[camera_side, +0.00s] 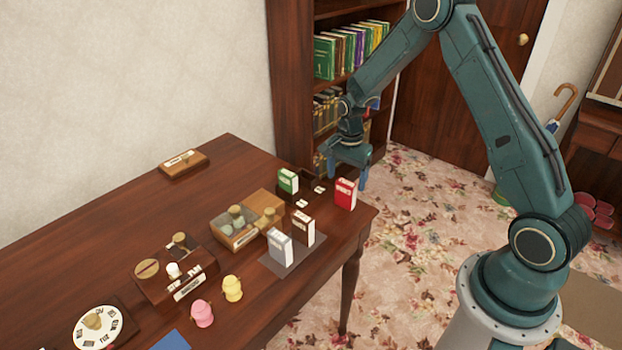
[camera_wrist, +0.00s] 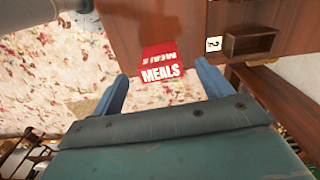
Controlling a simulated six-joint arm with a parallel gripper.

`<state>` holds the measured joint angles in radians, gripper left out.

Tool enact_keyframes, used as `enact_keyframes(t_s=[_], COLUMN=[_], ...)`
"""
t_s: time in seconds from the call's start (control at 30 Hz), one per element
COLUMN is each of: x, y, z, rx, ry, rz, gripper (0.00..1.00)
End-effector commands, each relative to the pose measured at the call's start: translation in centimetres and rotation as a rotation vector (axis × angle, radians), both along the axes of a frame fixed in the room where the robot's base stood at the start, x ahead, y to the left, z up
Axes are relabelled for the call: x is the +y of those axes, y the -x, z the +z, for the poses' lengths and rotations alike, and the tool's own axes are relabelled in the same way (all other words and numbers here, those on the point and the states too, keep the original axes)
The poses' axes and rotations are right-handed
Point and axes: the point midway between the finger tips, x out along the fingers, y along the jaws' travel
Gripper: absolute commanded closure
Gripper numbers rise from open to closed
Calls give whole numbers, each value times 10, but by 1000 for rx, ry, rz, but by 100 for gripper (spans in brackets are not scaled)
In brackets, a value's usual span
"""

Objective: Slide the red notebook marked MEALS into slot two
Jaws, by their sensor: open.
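The red notebook marked MEALS (camera_side: 345,195) stands upright near the table's right corner in the side view. In the wrist view its red cover and white-lettered edge (camera_wrist: 162,74) show between my fingers. My gripper (camera_side: 348,174) is open and empty, above and behind the notebook; no contact shows. A dark wooden slot rack (camera_side: 312,184) stands just left of the notebook, with a green notebook (camera_side: 288,181) at its left end. In the wrist view a white tag with a 2 (camera_wrist: 214,44) sits beside an empty-looking compartment (camera_wrist: 250,43).
A white box (camera_side: 279,249) and a brown box (camera_side: 303,228) stand on a grey mat in front of the rack. Wooden trays (camera_side: 232,231), pink and yellow figures and a round dial (camera_side: 98,326) lie further left. The table edge is close to the notebook.

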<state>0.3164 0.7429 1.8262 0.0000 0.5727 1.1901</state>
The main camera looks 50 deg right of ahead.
Motion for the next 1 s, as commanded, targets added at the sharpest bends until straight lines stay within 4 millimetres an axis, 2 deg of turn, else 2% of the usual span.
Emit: enact_keyframes(t_s=[0.37, 0.8, 1.0], x=[0, -3, -3], y=[0, 0, 0], z=[-8, -51, -56], rx=[1, 2, 0], ry=[0, -1, 0], rz=[0, 0, 0], gripper=[22, 22, 22])
